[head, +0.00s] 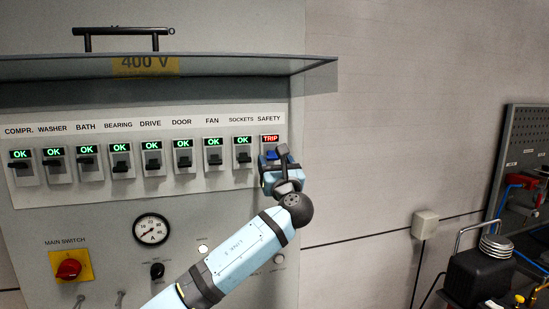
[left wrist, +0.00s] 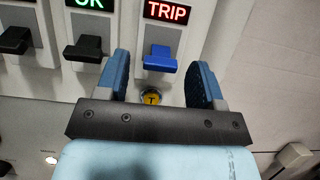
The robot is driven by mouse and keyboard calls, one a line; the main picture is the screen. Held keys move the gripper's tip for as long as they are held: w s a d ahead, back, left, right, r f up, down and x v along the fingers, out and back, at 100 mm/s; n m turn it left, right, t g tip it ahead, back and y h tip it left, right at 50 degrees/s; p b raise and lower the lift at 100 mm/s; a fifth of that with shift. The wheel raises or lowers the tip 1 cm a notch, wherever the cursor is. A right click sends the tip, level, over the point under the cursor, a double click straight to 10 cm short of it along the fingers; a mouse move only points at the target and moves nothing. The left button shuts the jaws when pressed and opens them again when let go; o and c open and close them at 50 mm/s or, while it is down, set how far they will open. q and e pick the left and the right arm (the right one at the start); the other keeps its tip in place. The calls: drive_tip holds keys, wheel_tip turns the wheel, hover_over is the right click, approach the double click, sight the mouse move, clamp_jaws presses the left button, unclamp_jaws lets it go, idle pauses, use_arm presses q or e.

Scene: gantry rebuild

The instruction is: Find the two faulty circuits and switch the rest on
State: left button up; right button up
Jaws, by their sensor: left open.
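A grey panel carries a row of breakers under a 400 V label (head: 145,64). COMPR. (head: 23,166), WASHER (head: 56,165), BATH (head: 88,162), BEARING (head: 121,160), DRIVE (head: 152,158), DOOR (head: 183,156), FAN (head: 214,154) and SOCKETS (head: 243,154) have black levers and read green OK. The SAFETY breaker's red TRIP display (head: 270,139) is lit. Its blue lever (left wrist: 160,59) shows in the left wrist view, between the open fingers of my left gripper (left wrist: 160,82). I cannot tell whether they touch it. A yellow button marked T (left wrist: 152,97) sits below it. My right gripper is not in view.
A red main switch (head: 69,268) on a yellow plate and a round ammeter (head: 152,229) are below the breakers. A hood (head: 230,66) juts out above. A black machine (head: 478,275) and tool board stand at the right.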

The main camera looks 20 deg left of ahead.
use_arm(q)
drive_tip(key=shift+w+a, duration=0.15)
drive_tip(key=shift+w, duration=0.15)
drive_tip(key=c, duration=0.9)
drive_tip(key=shift+c, duration=0.2)
